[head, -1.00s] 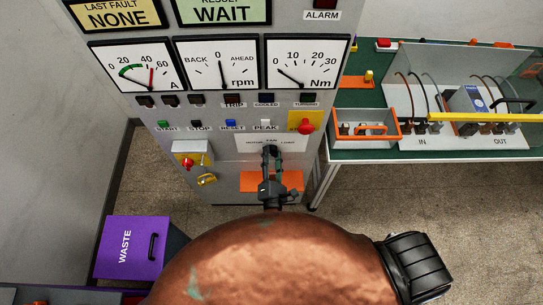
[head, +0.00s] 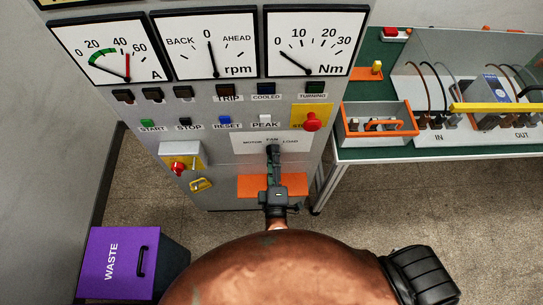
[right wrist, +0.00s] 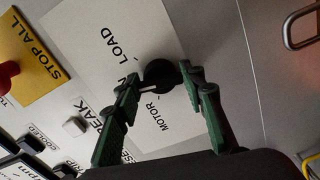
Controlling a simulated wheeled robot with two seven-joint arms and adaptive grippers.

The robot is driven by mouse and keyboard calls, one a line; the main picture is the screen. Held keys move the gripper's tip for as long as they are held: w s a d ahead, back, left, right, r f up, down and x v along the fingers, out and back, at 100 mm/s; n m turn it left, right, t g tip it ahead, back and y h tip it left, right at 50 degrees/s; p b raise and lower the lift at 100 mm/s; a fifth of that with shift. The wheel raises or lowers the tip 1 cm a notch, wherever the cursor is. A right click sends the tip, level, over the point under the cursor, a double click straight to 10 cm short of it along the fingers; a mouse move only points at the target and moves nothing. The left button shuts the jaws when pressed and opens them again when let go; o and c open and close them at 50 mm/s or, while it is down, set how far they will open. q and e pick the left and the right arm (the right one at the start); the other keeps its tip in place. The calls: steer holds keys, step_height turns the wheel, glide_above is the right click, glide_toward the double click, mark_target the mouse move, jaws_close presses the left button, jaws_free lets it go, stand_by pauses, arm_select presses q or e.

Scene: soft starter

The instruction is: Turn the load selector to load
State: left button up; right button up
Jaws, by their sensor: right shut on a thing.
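The load selector is a round black knob (right wrist: 160,74) on a pale label plate (head: 300,143) marked MOTOR, FAN and LOAD. In the right wrist view, LOAD is above the knob, MOTOR below it, and FAN is partly covered by a finger. A thin white mark shows beside MOTOR; I cannot tell whether it is the knob's pointer. My right gripper (head: 273,152) has its dark green fingers on either side of the knob, shut on it. It also shows in the right wrist view (right wrist: 160,84). In the head view the gripper hides most of the knob. My left gripper is out of view.
A red stop button (head: 311,121) on yellow sits just right above the selector. A red rotary switch (head: 180,166) and yellow padlock (head: 201,184) are to the left. A purple waste bin (head: 118,262) and a green bench (head: 362,90) flank the cabinet.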

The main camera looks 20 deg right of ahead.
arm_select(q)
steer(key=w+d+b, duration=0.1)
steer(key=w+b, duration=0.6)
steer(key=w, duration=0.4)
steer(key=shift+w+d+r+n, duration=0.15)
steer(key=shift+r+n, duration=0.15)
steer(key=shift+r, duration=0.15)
arm_select(e)
steer(key=shift+f+m, duration=0.15)
steer(key=shift+m, duration=4.05)
steer(key=o, duration=0.9)
steer(key=shift+o, duration=0.2)
